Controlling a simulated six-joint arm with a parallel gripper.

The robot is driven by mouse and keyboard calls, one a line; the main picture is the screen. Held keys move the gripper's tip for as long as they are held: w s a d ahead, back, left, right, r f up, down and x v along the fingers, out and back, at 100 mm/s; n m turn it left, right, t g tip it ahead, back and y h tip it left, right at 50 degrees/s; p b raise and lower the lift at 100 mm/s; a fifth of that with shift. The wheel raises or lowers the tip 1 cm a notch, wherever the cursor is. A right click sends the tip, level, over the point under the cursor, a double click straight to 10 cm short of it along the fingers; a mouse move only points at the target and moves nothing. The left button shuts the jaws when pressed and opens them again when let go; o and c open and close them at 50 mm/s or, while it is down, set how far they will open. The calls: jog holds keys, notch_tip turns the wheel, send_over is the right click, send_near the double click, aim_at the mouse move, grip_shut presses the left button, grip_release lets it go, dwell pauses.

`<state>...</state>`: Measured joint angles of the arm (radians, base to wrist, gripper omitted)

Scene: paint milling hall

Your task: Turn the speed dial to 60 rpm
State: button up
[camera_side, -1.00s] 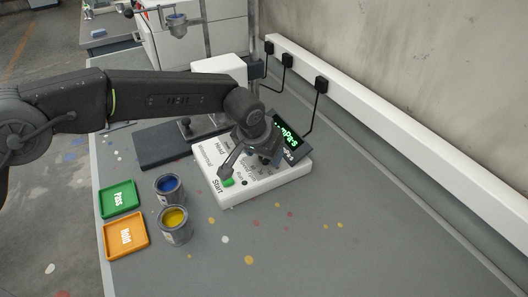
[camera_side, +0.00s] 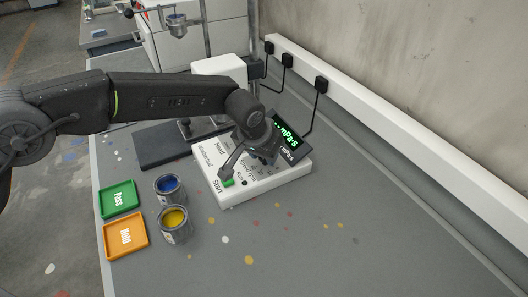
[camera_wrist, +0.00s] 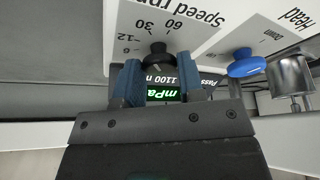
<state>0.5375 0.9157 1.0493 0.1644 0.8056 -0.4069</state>
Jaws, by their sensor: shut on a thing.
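The speed dial (camera_wrist: 157,50) is a small black knob on the white viscometer base (camera_side: 228,199), with 6, 12, 30 and 60 printed around it under the "Speed rpm" label. My gripper (camera_wrist: 159,72) is shut on the dial, one blue-grey finger on each side of it. In the side view my gripper (camera_side: 262,154) is low over the base and hides the dial. The mark on which the dial's pointer stands cannot be read clearly. The display (camera_side: 290,134) shows green "mPa·s" text behind the gripper.
A green Start button (camera_side: 228,183) is left of the gripper. A blue knob (camera_wrist: 248,64) by "Head" and "Down" sits beside the dial. Blue (camera_side: 169,187) and yellow (camera_side: 174,224) paint cans stand near the green Pass tray (camera_side: 104,205) and orange Hold tray (camera_side: 109,250).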

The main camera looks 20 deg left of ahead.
jog(key=m, duration=0.2)
jog(key=m+h, duration=0.1)
jog(key=m, duration=0.1)
jog(key=shift+a+g+h, duration=0.15)
jog(key=shift+g+h, duration=0.15)
jog(key=shift+g, duration=0.1)
jog(key=shift+w+f+m+g+h, duration=0.1)
jog(key=shift+m+g+h, duration=0.3)
jog(key=shift+m, duration=1.7)
jog(key=o, duration=0.9)
jog(key=v, duration=1.4)
jog(key=shift+w+a, duration=0.1)
jog(key=shift+a, duration=0.05)
jog(key=shift+f, duration=0.1)
